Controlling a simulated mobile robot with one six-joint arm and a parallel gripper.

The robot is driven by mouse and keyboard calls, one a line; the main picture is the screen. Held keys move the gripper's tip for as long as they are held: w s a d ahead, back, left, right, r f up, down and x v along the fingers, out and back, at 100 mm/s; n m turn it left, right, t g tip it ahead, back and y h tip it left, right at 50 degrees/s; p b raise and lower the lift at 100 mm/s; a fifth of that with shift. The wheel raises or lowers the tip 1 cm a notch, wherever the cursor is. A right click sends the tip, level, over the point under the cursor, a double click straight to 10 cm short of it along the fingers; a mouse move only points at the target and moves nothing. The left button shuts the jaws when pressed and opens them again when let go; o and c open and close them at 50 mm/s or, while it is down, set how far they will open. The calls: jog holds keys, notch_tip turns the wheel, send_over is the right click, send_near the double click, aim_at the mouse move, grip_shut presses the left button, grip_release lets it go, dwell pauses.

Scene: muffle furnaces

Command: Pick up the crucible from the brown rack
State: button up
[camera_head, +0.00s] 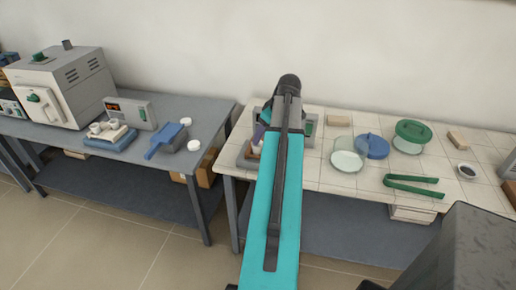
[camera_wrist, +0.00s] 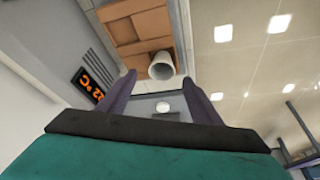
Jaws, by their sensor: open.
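A pale, round-mouthed crucible (camera_wrist: 161,66) shows in the wrist view, against brown, block-like surfaces (camera_wrist: 145,28) inside a pale frame. I cannot tell whether these are the brown rack or a furnace lining. My gripper (camera_wrist: 160,98) is open, its two purple fingers apart and empty. The crucible appears beyond the fingertips, roughly between them in the picture, and not touched as far as I can see. In the head view my arm covers most of the spot, and only a purple finger (camera_head: 259,133) shows at its left. The crucible cannot be made out clearly there.
A lit temperature display (camera_wrist: 88,85) is left of the fingers in the wrist view. A furnace (camera_head: 62,88) stands far left.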

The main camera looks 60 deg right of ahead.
aim_at(257, 148)
jog(key=shift+p+x, duration=0.8)
jog(key=shift+x, duration=1.8)
jog(key=shift+w+a+r, duration=0.1)
jog(key=shift+a, duration=0.1)
jog(key=shift+c, duration=0.6)
jog(key=c, duration=1)
